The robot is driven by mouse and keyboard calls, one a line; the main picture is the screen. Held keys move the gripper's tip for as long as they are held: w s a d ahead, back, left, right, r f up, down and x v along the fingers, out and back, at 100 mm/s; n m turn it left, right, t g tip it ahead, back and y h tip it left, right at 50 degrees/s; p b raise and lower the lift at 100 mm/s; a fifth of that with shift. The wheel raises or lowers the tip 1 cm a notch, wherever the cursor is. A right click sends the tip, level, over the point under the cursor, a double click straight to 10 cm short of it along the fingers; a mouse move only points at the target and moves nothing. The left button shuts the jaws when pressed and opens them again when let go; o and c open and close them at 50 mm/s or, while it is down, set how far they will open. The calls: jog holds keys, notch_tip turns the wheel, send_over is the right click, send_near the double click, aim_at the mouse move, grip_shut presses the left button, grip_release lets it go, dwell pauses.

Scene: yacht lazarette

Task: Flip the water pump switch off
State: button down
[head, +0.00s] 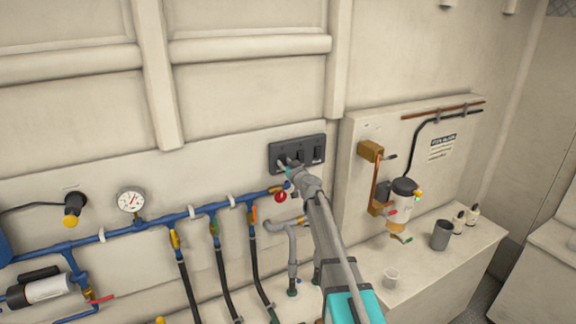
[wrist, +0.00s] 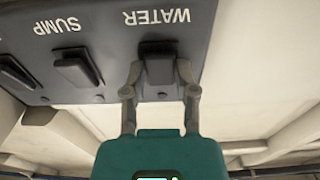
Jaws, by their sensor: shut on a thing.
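The dark switch panel (head: 311,142) is on the pale wall in the head view. In the wrist view the panel (wrist: 105,22) appears upside down, with a rocker under the word WATER and another under SUMP. My gripper (head: 286,165) is at the panel's left end in the head view and covers the left switch. In the wrist view my gripper (wrist: 159,74) has one finger on each side of the water pump switch (wrist: 159,62) and is shut on it. I cannot tell which way the switch is set.
The sump switch (wrist: 76,68) is beside the water switch. Below the panel run blue pipes (head: 160,223) with several valves, black hoses and a gauge (head: 131,200). A filter unit (head: 402,205) and a grey cup (head: 441,235) are at right.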

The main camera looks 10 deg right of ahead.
jog(key=shift+f+t+y+b, duration=0.4)
jog(key=shift+t+b, duration=0.6)
jog(key=shift+b, duration=0.85)
jog(key=shift+r+t+b, duration=0.15)
jog(key=shift+t+b, duration=0.15)
jog(key=shift+b, duration=0.05)
jog(key=shift+c, duration=2.1)
grip_release()
jog(key=shift+w, duration=0.1)
